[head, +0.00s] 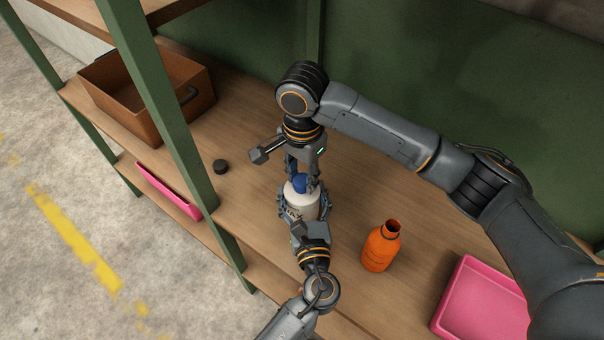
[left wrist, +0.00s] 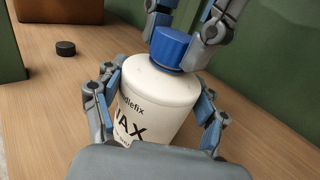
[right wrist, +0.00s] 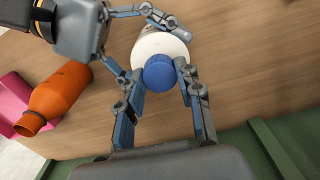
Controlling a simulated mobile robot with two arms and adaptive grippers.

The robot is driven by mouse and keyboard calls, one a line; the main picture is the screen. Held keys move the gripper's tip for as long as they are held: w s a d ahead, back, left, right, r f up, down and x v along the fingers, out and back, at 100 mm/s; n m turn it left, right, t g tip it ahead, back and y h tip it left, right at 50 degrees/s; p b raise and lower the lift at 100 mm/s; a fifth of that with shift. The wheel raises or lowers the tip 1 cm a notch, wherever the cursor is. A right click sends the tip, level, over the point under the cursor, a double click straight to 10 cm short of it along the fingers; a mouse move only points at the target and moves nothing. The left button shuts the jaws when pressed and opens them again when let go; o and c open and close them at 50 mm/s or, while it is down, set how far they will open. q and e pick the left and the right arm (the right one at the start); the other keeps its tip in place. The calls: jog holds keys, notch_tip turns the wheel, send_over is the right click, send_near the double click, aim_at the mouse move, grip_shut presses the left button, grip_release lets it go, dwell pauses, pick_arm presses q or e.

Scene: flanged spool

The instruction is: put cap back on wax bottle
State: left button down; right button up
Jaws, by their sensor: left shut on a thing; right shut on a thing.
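The white wax bottle (head: 301,204) stands upright on the wooden shelf; its "WAX" label faces the left wrist view (left wrist: 150,105). My left gripper (left wrist: 158,108) is shut around the bottle's body from the front. The blue cap (head: 300,184) is at the top of the bottle, over its neck, and also shows in the right wrist view (right wrist: 159,73). My right gripper (right wrist: 160,85) is shut on the cap from above, one finger on each side. The cap hides the neck, so I cannot tell whether it is fully seated.
An orange bottle (head: 380,247) with an open neck stands to the right. A pink tray (head: 484,300) lies at the right front. A small black cap (head: 220,166) lies to the left. A brown bin (head: 150,128) is at the back left, beyond a green post (head: 165,95).

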jog(key=m, duration=0.7)
jog(key=shift+a+m, duration=0.1)
jog(key=shift+m, duration=0.2)
jog(key=m, duration=0.5)
jog(key=o, duration=0.7)
jog(key=shift+c, duration=0.2)
jog(key=shift+r, duration=2.25)
jog(key=shift+c, duration=0.4)
